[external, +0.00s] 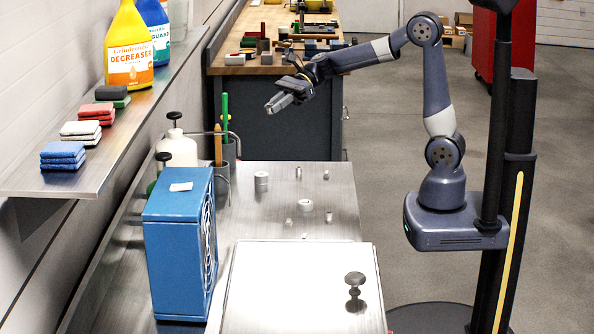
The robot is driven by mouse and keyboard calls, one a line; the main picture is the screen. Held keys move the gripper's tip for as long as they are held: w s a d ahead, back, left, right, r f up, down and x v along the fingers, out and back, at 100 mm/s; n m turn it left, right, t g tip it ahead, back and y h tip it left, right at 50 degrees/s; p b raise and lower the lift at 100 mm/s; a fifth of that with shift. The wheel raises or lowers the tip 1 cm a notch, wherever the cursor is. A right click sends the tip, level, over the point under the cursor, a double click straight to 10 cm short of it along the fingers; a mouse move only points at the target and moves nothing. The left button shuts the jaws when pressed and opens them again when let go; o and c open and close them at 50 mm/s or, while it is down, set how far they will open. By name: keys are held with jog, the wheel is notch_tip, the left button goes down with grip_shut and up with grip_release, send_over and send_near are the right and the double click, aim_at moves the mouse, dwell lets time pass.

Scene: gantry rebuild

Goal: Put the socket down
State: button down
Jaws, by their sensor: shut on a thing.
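My gripper (281,98) is in the air over the far end of the steel bench (245,215), in front of the dark cabinet. It points left and a little down. It is shut on a small grey metal piece, taken to be the socket, which is hard to tell apart from the fingers at this size. The gripper and the piece are clear of the bench top. Several small metal parts stand on the bench below, among them a short cylinder (262,180) and a low round piece (305,205).
A blue box with a fan grille (178,240) stands at the bench's left. A white-topped panel with a dark knob (355,280) is at the front. A white bottle (178,150) and a pen cup (226,152) stand behind the box. The wall shelf (110,185) overhangs the left.

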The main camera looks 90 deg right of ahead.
notch_tip(320, 180, up, 2)
jog(key=a+r, duration=0.1)
jog(key=n+g+y+b, duration=0.2)
jog(key=n+g+y, duration=0.1)
jog(key=n, duration=0.1)
send_over(260, 233)
notch_tip(260, 233, down, 12)
notch_tip(260, 233, down, 10)
jog(key=b, duration=0.3)
jog(key=shift+r, duration=0.25)
jog(key=shift+f+m, duration=0.15)
jog(key=shift+m, duration=0.15)
jog(key=c, duration=1.4)
grip_release()
